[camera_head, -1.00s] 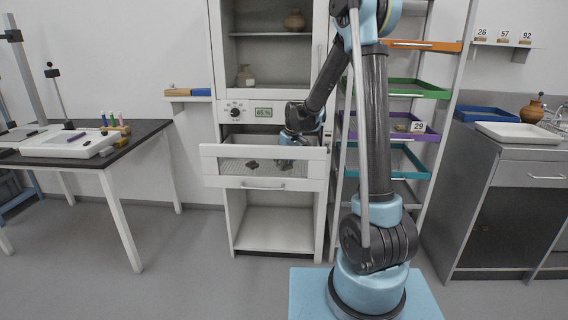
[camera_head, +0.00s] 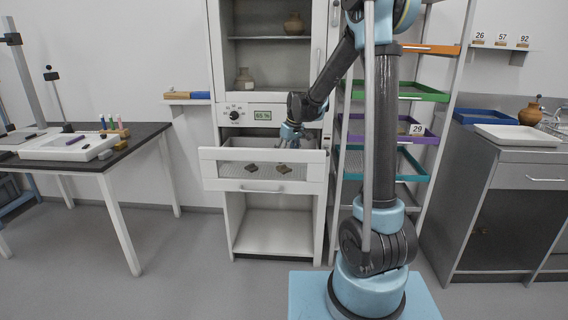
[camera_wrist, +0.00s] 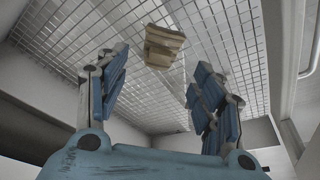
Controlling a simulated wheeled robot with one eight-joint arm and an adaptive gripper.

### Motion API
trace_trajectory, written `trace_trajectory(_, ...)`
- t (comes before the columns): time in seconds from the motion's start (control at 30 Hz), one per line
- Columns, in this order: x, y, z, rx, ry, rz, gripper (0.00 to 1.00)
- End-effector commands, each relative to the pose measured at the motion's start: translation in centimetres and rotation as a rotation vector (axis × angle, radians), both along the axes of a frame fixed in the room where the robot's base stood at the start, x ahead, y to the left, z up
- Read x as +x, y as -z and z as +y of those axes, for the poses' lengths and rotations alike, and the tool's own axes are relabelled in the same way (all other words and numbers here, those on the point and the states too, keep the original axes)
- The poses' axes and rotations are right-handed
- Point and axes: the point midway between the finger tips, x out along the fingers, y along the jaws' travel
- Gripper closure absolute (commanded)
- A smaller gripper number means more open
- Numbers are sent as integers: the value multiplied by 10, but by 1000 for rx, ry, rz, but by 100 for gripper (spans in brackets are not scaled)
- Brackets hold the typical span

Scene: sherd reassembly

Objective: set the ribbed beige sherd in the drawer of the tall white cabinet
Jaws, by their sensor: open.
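The tall white cabinet (camera_head: 217,110) has its drawer (camera_head: 262,185) pulled out, with a mesh floor. My gripper (camera_head: 290,146) is over the rear right of the drawer, above the sherds. In the wrist view its two blue-padded fingers (camera_wrist: 161,66) are spread with nothing between them.
The drawer's front and side walls surround the sherds. A rack with coloured trays (camera_head: 404,90) stands close on the right. A black-topped table (camera_head: 146,133) is at left. The floor between is clear.

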Motion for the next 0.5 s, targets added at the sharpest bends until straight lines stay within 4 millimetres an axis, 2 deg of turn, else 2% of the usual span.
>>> trace_trajectory(0.3, -10, -45, -10, 0, 0, 0, 39)
trace_trajectory(0.5, -13, -60, -13, 0, 0, 0, 39)
